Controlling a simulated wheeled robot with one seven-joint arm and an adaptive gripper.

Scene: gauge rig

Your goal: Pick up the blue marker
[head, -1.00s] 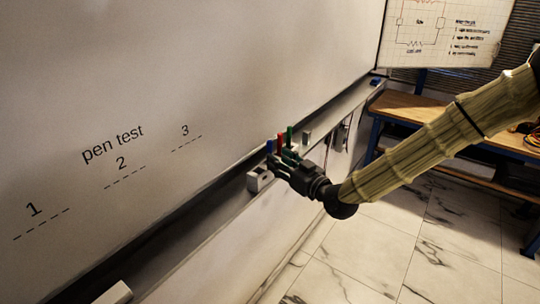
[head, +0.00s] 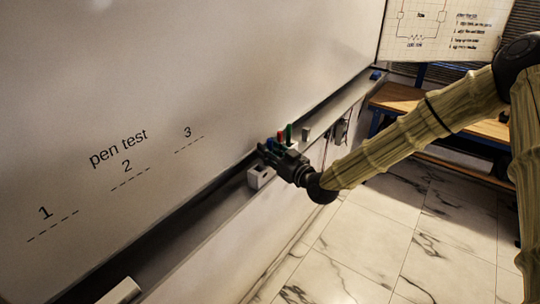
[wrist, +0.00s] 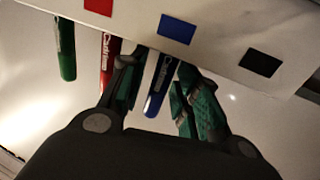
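The blue marker (wrist: 160,84) hangs from the white marker holder (wrist: 215,38), below its blue square, in the wrist view. In the head view only its top (head: 270,143) shows, by the fingers. My gripper (wrist: 157,75) is open, with one green-padded finger on each side of the blue marker. Gaps show beside the marker, so the fingers do not look closed on it. In the head view my gripper (head: 267,150) is at the holder (head: 260,177) and hides part of it.
A red marker (wrist: 109,63) hangs close beside my left finger in the wrist view, with a green marker (wrist: 66,48) farther left. No marker shows below the black square (wrist: 261,62). The whiteboard (head: 230,70) rises behind the tray (head: 205,220). An eraser (head: 120,291) lies on the tray.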

